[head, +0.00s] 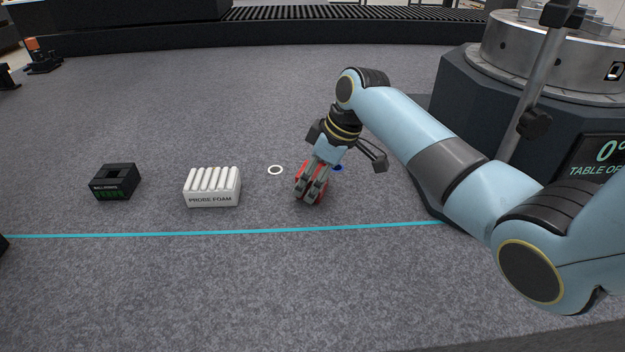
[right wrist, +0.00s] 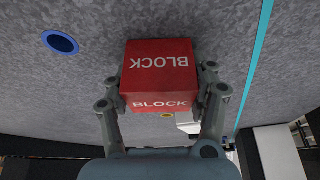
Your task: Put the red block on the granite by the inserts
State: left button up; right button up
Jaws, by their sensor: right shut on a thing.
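The red block (right wrist: 160,66), marked BLOCK, sits between the fingers of my right gripper (right wrist: 161,98) in the right wrist view. In the head view my right gripper (head: 311,190) points down and is shut on the block (head: 323,188), which it mostly hides. I cannot tell whether the block touches the granite (head: 150,280). A white ring insert (head: 275,170) lies left of the gripper. A blue insert (head: 338,168) shows partly behind the gripper; it shows whole in the right wrist view (right wrist: 61,42), apart from the block. My left gripper is not in view.
A white probe foam holder (head: 212,189) with several slots stands left of the white ring. A black box (head: 114,182) stands further left. A cyan line (head: 180,236) crosses the bed in front. A rotary table (head: 550,60) on a dark base stands at right.

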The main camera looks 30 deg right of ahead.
jog(key=o, duration=1.6)
jog(key=shift+f, duration=0.1)
jog(key=p+v, duration=0.3)
jog(key=v, duration=0.9)
